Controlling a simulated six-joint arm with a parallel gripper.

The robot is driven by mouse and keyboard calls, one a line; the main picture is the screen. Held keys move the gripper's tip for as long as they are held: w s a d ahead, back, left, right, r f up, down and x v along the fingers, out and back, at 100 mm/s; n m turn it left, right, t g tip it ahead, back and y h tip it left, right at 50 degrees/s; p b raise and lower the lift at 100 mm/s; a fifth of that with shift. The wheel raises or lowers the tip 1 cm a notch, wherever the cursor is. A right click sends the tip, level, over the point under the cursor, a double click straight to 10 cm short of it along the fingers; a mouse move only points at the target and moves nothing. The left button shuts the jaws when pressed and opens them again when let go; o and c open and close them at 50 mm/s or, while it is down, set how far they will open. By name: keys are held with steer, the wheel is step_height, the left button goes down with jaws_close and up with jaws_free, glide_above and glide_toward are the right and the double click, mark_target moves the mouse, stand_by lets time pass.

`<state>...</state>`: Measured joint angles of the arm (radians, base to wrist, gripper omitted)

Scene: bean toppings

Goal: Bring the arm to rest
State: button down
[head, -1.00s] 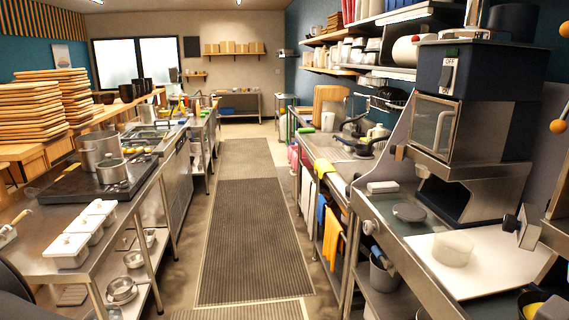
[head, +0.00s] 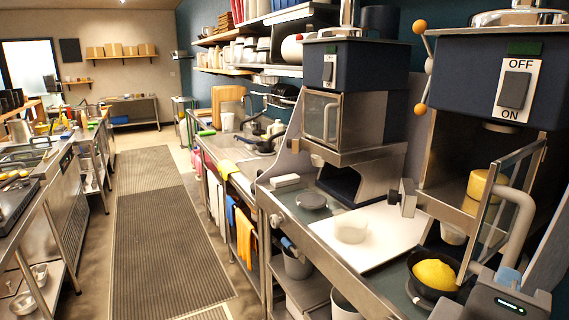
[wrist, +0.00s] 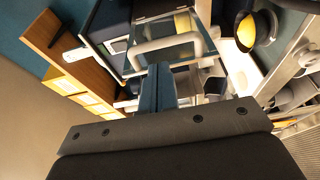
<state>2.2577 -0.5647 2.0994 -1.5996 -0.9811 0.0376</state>
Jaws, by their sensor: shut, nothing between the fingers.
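My gripper (head: 508,277) shows at the lower right of the head view, in front of the right-hand machine (head: 488,70). Its blue fingers are together and hold nothing. In the wrist view my gripper (wrist: 157,88) shows as two closed teal fingers pointing toward the machine's framed door and pale handle (wrist: 168,44). In the head view the fingers are close to the handle (head: 520,215); I cannot tell whether they touch it. A dark bowl with a yellow heap (head: 435,273) stands on the counter left of the gripper. It also shows in the wrist view (wrist: 247,30).
The machine's glass door (head: 500,200) stands open. A second machine (head: 345,95) stands further left. A white board (head: 372,240) with a pale round block (head: 350,229) lies on the counter between. The aisle with its dark mat (head: 165,230) is clear.

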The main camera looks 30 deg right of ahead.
mark_target(477, 228)
steer(key=shift+w+d, duration=0.95)
steer(key=shift+d, duration=0.25)
steer(key=shift+w+d, duration=0.95)
steer(key=shift+d, duration=0.2)
steer(key=shift+w+d, duration=0.95)
steer(key=shift+d, duration=0.25)
steer(key=shift+s, duration=0.15)
steer(key=a, duration=0.3)
steer(key=shift+w, duration=0.4)
steer(key=shift+s+a, duration=0.4)
steer(key=shift+s, duration=0.1)
